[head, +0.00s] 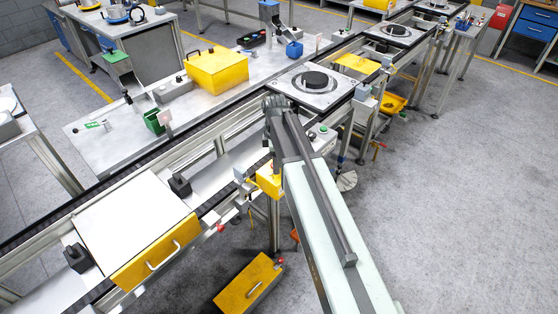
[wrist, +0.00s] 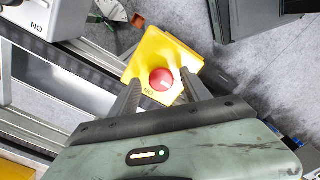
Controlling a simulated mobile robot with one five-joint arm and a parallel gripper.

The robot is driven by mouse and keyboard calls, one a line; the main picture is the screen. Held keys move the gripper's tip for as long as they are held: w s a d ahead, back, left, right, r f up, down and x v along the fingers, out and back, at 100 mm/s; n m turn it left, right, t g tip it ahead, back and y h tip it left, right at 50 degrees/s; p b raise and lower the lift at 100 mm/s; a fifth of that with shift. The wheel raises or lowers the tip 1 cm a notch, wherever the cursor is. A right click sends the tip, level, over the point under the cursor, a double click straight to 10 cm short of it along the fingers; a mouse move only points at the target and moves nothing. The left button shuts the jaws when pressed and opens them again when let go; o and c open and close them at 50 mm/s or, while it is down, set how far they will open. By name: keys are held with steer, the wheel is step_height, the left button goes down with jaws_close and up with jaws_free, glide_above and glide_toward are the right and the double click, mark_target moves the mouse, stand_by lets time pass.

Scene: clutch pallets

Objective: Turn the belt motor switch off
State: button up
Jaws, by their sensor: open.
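A yellow switch box (wrist: 150,52) with a round red button (wrist: 161,79) and the letters "NO" lies straight ahead in the wrist view. No mark shows whether it is the belt motor switch. In the head view a yellow box (head: 268,184) on the conveyor's near side is partly hidden by my arm. My gripper (wrist: 160,77) is open, its two fingers on either side of the red button in the picture. I cannot tell if they touch it. Nothing is between the fingers but the button in view. In the head view my fingers cannot be made out.
A grey box (wrist: 58,14) marked "NO" is at the wrist view's upper left. Floor at right is clear.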

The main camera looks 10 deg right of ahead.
step_height(320, 180, up, 8)
steer(key=p, duration=0.7)
steer(key=shift+f, duration=0.2)
steer(key=shift+f, duration=0.1)
steer(key=f+b, duration=0.1)
steer(key=s+f+b, duration=0.1)
steer(key=f, duration=0.1)
steer(key=shift+d+b, duration=0.15)
steer(key=shift+b, duration=0.25)
steer(key=s+f+b, duration=0.2)
steer(key=s, duration=0.1)
steer(key=shift+s+d+f+m, duration=0.1)
steer(key=shift+d+f+m, duration=0.1)
steer(key=shift+m, duration=0.1)
steer(key=s+f+m+b, duration=0.2)
steer(key=s+m, duration=0.8)
steer(key=m, duration=0.5)
steer(key=shift+d+m+b, duration=0.25)
steer(key=shift+m+b, duration=0.05)
steer(key=shift+m, duration=0.1)
